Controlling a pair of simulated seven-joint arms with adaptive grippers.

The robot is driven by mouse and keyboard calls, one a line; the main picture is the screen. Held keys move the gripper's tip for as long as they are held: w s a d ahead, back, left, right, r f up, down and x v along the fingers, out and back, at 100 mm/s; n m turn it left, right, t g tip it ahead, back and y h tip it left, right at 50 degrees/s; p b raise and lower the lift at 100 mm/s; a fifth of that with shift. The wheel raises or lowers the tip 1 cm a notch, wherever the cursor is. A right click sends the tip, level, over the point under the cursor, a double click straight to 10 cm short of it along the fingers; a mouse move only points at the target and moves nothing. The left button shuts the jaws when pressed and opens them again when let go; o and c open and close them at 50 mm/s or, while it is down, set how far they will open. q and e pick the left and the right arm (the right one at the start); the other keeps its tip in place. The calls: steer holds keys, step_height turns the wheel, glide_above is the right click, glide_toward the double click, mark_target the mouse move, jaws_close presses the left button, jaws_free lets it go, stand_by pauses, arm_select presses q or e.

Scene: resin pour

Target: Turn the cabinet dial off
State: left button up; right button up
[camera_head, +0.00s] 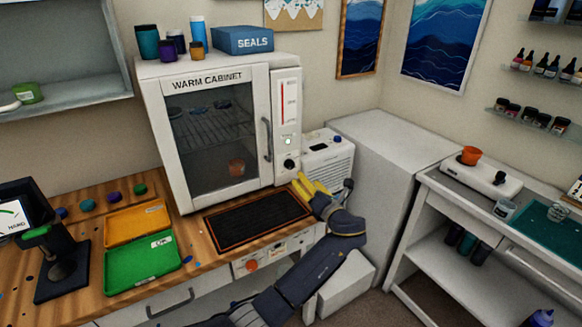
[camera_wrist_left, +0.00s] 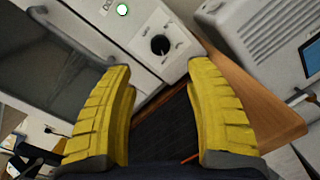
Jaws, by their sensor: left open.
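The white warm cabinet (camera_head: 157,138) stands on the wooden bench with its glass door closed. Its black round dial (camera_head: 290,164) is low on the right-hand panel, under a lit pale green lamp (camera_head: 288,141). In the left wrist view the dial (camera_wrist_left: 160,45) has a light pointer mark and a printed scale around it; the lamp (camera_wrist_left: 122,9) glows there too. My left gripper (camera_head: 303,182) is open and empty, just below and in front of the dial. In the wrist view its yellow fingers (camera_wrist_left: 157,80) are spread apart, with the dial beyond the gap, untouched.
A black mat (camera_head: 258,220) lies before the cabinet. A white machine (camera_head: 328,160) stands close right of the dial. Orange (camera_head: 137,222) and green (camera_head: 143,258) trays lie to the left. A blue SEALS box (camera_head: 243,40) is on top.

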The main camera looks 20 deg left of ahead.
mark_target(291, 165)
arm_select(q)
steer(key=x, duration=1.1)
steer(key=shift+w+a, duration=0.15)
steer(key=shift+a, duration=0.05)
jaws_close()
